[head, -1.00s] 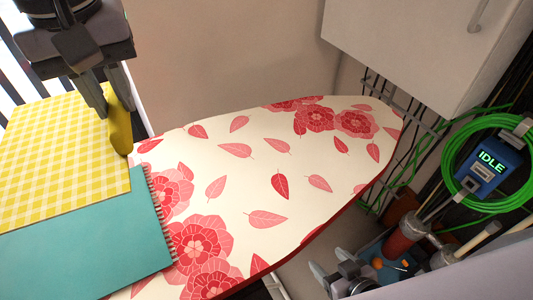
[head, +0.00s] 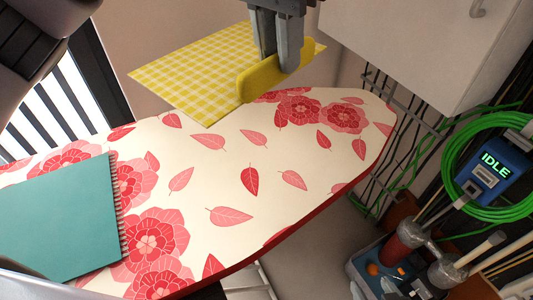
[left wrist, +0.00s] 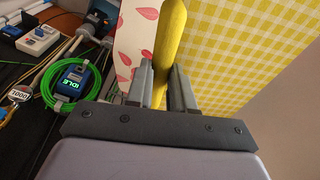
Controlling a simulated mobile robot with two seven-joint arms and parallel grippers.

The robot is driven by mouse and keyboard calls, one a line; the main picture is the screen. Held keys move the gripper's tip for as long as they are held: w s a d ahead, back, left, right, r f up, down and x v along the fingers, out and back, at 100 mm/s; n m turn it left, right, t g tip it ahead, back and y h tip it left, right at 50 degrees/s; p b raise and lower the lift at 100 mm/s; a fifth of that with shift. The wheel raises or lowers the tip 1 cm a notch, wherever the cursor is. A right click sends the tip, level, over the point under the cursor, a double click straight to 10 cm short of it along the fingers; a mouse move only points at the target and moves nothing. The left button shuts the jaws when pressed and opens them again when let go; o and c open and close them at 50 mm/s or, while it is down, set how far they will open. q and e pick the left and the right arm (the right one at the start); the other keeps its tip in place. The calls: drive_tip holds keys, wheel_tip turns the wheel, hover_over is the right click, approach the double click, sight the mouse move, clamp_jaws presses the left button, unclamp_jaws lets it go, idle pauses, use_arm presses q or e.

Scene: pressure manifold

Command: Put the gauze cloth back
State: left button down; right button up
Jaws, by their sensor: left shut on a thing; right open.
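The gauze cloth (head: 190,75) is a flat yellow-and-white checked sheet with a thick yellow strip (head: 252,83) along one side. In the head view it is at the far edge of the flowered ironing board (head: 215,180), partly over the board and partly beyond it. My left gripper (head: 277,68) is shut on the yellow strip. The left wrist view shows the strip (left wrist: 170,45) between the two fingers, with the checked sheet (left wrist: 235,40) spreading right. Whether the sheet touches the board is hard to tell. My right gripper is not in view.
A teal spiral notebook (head: 65,215) lies at the board's left end. A white cabinet (head: 420,40) hangs at the upper right. A green hose coil with a blue "IDLE" unit (head: 490,172), cables and tools (head: 405,250) sit at the right. The board's middle is clear.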

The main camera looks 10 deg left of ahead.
use_arm(q)
wheel_tip(320, 180, down, 19)
drive_tip(key=shift+f+b, duration=0.2)
drive_tip(key=shift+b, duration=0.65)
drive_tip(key=shift+f, duration=0.3)
drive_tip(key=shift+f, duration=0.1)
drive_tip(key=c, duration=1)
unclamp_jaws()
drive_tip(key=r, duration=0.4)
drive_tip(key=s+r, duration=0.1)
drive_tip(key=r, duration=0.3)
drive_tip(key=a+r+p, duration=0.1)
drive_tip(key=r, duration=0.3)
drive_tip(key=shift+s+r, duration=0.1)
drive_tip(key=shift+s, duration=0.15)
